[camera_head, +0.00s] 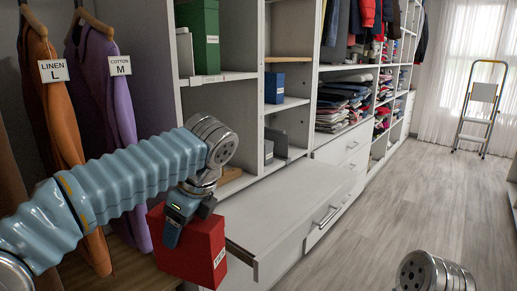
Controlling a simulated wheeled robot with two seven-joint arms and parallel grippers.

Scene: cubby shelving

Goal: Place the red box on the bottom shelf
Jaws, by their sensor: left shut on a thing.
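The red box (200,252) hangs at the lower middle-left of the head view, with a small white label on its right side. My left gripper (175,226) is shut on the red box and holds it by its upper part, beside the left end of the white drawer unit. The fingers are partly hidden by the wrist. The white cubby shelving (259,120) stands behind, and a low wooden surface (130,264) shows at the lower left, behind and beside the box. Part of my right arm shows at the bottom right; its gripper is out of view.
A pulled-out drawer (285,197) juts right of the box. A green box (206,35) and a blue box (274,88) stand in the cubbies. Clothes hang at left, including a purple garment (105,100). A stepladder (483,105) stands far right; the floor (400,190) is clear.

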